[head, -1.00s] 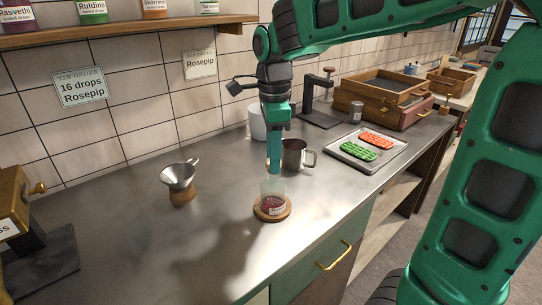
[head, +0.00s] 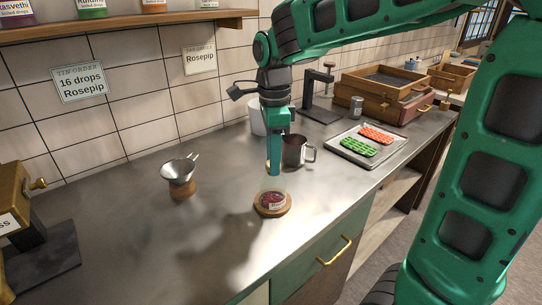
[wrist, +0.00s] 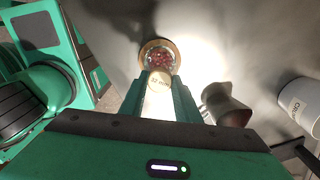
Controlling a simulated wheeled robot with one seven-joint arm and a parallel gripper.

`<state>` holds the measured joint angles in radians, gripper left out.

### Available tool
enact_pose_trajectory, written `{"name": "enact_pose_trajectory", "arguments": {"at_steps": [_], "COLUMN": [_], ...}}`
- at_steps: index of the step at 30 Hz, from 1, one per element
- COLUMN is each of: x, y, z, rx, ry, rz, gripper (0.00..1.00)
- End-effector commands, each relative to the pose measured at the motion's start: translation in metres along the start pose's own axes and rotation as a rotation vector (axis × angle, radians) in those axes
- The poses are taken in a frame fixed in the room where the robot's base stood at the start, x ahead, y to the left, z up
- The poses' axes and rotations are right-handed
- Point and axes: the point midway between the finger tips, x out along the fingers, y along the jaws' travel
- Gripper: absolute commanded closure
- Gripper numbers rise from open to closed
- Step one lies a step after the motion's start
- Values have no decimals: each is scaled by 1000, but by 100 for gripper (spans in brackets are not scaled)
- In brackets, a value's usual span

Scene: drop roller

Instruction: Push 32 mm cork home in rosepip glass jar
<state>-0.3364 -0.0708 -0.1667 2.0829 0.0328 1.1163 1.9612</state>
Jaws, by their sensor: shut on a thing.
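The rosepip glass jar (head: 271,199) stands upright on a round wooden base (head: 287,210) on the metal counter, with dark red contents low inside. My gripper (head: 273,172) points down right above the jar's mouth. In the wrist view my gripper (wrist: 161,84) is shut on the pale cork (wrist: 160,80), which bears a "32 mm" marking. The jar (wrist: 160,57) shows just beyond the cork there. Whether the cork touches or enters the jar's neck I cannot tell.
A metal mug (head: 295,151) stands close behind the jar, with a white container (head: 257,118) beyond. A funnel on a wooden stand (head: 179,174) is to the left. A tray of red and green moulds (head: 366,143) lies to the right. The counter in front is clear.

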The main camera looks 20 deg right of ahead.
Motion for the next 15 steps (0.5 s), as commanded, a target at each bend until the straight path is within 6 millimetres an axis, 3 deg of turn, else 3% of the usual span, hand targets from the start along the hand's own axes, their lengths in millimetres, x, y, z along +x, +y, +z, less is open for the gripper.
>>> {"name": "enact_pose_trajectory", "arguments": {"at_steps": [4, 5, 7, 15], "x": [4, 3, 3, 3], "y": [0, 0, 0, 0], "z": [0, 0, 0, 0], "rx": [0, 0, 0, 0], "ry": [0, 0, 0, 0], "rz": [1, 1, 1, 0], "gripper": [95, 64, 49, 49]}}
